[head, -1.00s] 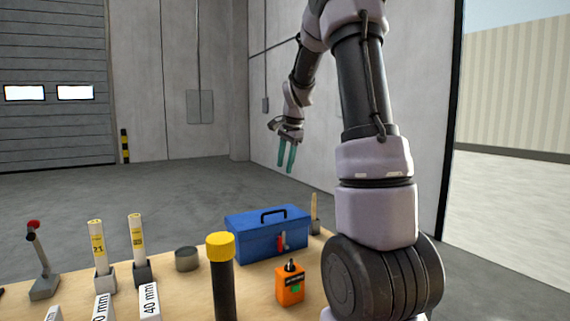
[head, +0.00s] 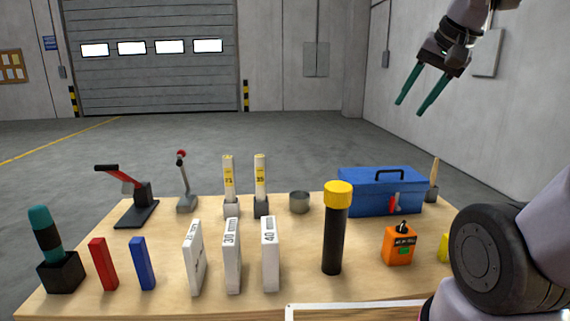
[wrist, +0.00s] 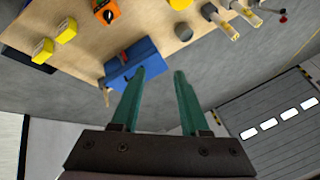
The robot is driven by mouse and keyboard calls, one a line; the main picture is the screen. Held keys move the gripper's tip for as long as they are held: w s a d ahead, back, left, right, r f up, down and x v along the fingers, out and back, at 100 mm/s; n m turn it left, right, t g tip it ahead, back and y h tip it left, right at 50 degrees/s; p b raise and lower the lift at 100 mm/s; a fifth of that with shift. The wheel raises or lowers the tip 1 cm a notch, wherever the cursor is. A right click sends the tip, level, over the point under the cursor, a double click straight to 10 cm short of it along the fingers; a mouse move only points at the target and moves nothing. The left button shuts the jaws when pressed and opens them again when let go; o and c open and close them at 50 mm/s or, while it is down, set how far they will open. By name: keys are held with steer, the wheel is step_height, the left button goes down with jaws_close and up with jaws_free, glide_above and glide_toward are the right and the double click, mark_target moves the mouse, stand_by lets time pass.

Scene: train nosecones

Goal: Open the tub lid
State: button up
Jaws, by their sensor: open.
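No thing in view is plainly marked as a tub. The blue toolbox (head: 360,199), with a shut lid and black handle, stands at the back right of the table. A small grey round container (head: 299,203) stands left of it. My gripper (head: 410,108) is open and empty, high above and beyond the toolbox in the head view. In the wrist view, the teal fingers of my gripper (wrist: 160,72) are apart, with the toolbox (wrist: 145,52) beyond the left finger and the round container (wrist: 183,33) further off.
A tall black tube with a yellow cap (head: 338,194) and an orange box (head: 398,246) stand in front of the toolbox. White blocks (head: 232,262), labelled sticks (head: 260,180) and a red-handled clamp (head: 140,206) crowd the left. A white-edged board (head: 350,306) is at the front.

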steer(key=s, duration=0.2)
steer(key=s+a+n, duration=0.1)
steer(key=shift+s+f, duration=0.1)
steer(key=shift+f, duration=0.25)
steer(key=shift+c, duration=0.3)
steer(key=shift+s+a+f+n+t, duration=0.1)
steer(key=shift+s+n+t, duration=0.2)
jaws_close()
steer(key=w+a+f+m+g+y, duration=0.1)
steer(key=w+a+f+m+y, duration=0.25)
steer(key=w+m, duration=0.35)
steer(key=m+t+h, duration=0.3)
steer(key=m+h, duration=0.2)
steer(key=m, duration=1.9)
glide_toward(392, 181)
steer(key=shift+y, duration=0.25)
steer(key=f, duration=0.2)
steer(key=w+f, duration=0.1)
steer(key=f, duration=0.2)
steer(key=shift+w+f, duration=0.15)
steer(key=shift+w, duration=0.1)
steer(key=shift+w+r, duration=0.8)
steer(key=shift+w, duration=0.25)
steer(key=shift+w+a+r, duration=0.15)
steer(key=shift+w+r, duration=0.2)
steer(key=shift+w, duration=0.35)
